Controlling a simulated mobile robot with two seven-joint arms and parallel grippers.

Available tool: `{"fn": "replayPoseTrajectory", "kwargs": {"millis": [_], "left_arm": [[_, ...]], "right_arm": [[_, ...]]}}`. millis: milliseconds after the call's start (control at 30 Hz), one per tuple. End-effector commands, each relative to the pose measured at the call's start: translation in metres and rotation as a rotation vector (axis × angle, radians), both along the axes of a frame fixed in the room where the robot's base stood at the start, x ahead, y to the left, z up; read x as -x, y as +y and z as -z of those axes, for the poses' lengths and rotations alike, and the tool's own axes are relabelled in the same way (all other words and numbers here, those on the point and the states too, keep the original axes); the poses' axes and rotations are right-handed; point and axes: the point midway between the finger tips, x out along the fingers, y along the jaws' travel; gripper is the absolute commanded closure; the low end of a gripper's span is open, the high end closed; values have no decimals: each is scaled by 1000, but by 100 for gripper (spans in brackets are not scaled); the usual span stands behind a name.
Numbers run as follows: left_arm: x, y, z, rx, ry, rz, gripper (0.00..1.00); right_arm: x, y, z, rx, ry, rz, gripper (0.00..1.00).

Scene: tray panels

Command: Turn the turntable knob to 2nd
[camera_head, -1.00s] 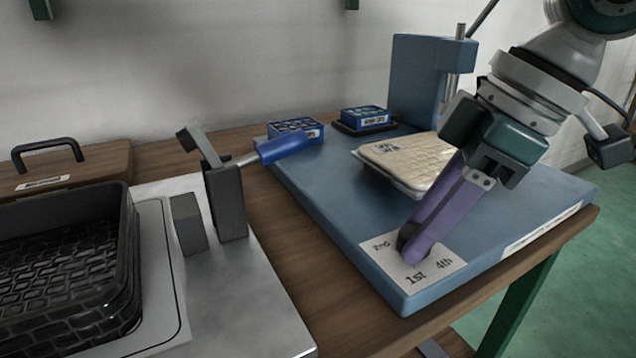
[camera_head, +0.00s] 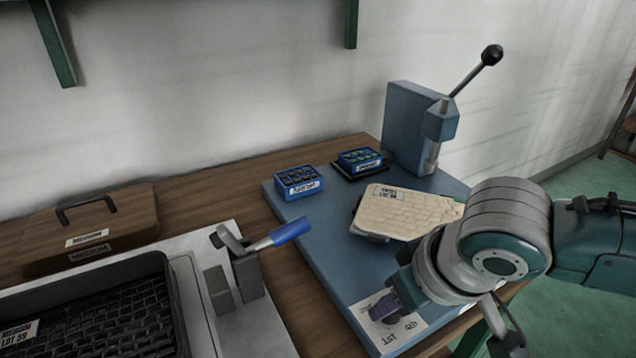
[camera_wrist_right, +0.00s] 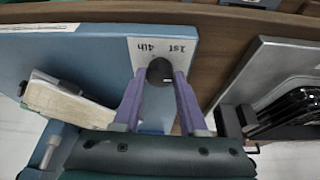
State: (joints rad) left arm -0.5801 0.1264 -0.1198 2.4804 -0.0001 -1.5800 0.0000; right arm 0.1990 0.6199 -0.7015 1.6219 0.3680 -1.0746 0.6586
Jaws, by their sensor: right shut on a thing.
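The dark round knob (camera_wrist_right: 160,71) stands on a white dial plate (camera_wrist_right: 143,50) in the right wrist view. The cream panel (camera_head: 410,208) lies on the turntable behind the plate. My left gripper is not in view.
A blue press (camera_head: 410,125) with a long lever stands at the back of the blue base (camera_head: 330,240). Two blue boxes (camera_head: 297,181) (camera_head: 360,158) sit behind the panel. A blue-handled clamp (camera_head: 280,235) and black tray (camera_head: 100,300) are at left.

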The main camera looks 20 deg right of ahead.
Motion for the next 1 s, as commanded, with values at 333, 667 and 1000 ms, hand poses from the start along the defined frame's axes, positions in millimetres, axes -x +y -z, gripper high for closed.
{"fn": "replayPoseTrajectory", "kwargs": {"millis": [333,667,1000], "left_arm": [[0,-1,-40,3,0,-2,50],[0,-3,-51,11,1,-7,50],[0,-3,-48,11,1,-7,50]], "right_arm": [[0,5,-4,-7,3,332,100],[-2,6,-1,-5,2,644,100],[-3,7,1,-4,0,910,100]]}}
